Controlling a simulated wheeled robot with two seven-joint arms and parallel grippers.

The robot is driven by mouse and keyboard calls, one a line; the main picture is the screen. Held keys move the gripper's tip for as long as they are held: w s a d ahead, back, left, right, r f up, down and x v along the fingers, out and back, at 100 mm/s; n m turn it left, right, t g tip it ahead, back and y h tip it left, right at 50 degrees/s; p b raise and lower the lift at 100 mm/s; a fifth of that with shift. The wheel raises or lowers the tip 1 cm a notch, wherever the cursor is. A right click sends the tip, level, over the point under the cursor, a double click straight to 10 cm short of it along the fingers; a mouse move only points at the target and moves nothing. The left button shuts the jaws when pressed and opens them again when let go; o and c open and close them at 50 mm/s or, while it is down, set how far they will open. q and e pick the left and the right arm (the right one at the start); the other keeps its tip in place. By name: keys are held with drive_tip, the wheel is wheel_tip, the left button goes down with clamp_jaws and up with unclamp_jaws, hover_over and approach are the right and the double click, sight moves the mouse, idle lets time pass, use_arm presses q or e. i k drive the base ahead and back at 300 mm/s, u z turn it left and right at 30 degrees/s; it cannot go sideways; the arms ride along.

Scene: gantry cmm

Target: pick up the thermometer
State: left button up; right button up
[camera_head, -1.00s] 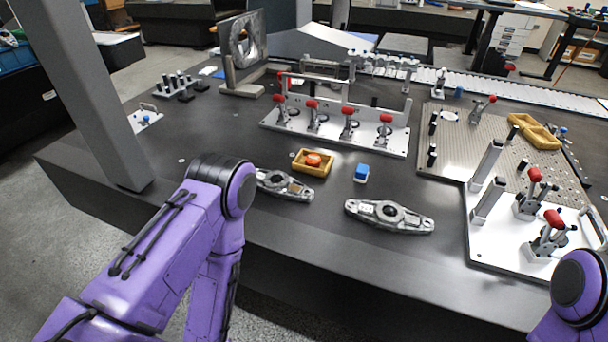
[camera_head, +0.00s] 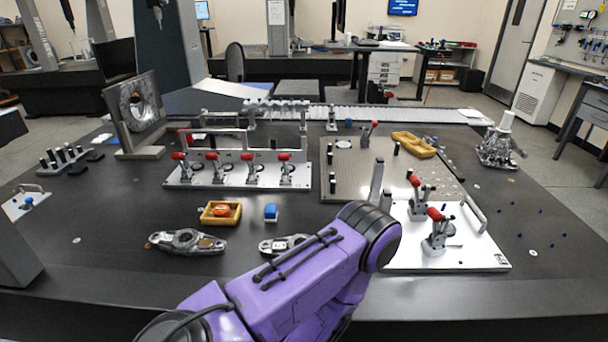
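I cannot pick out a thermometer for certain anywhere on the dark table. A small yellow tray (camera_head: 205,221) near the front holds an orange object (camera_head: 221,210), too small to identify. A purple arm of mine comes in from the bottom left and reaches across the front of the table. Its elbow covers part of the table front and of a white fixture plate.
Two metal link parts (camera_head: 186,242) (camera_head: 282,245) lie near the front edge, the right one partly behind my arm. A clamp fixture (camera_head: 236,177) with red handles stands behind. A white plate (camera_head: 455,262) with red-handled clamps is at right.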

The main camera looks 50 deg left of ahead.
sight(225, 213)
drive_tip(key=z, duration=0.45)
drive_tip(key=k, duration=1.4)
drive_tip(key=u, duration=1.65)
drive_tip(key=i, duration=0.3)
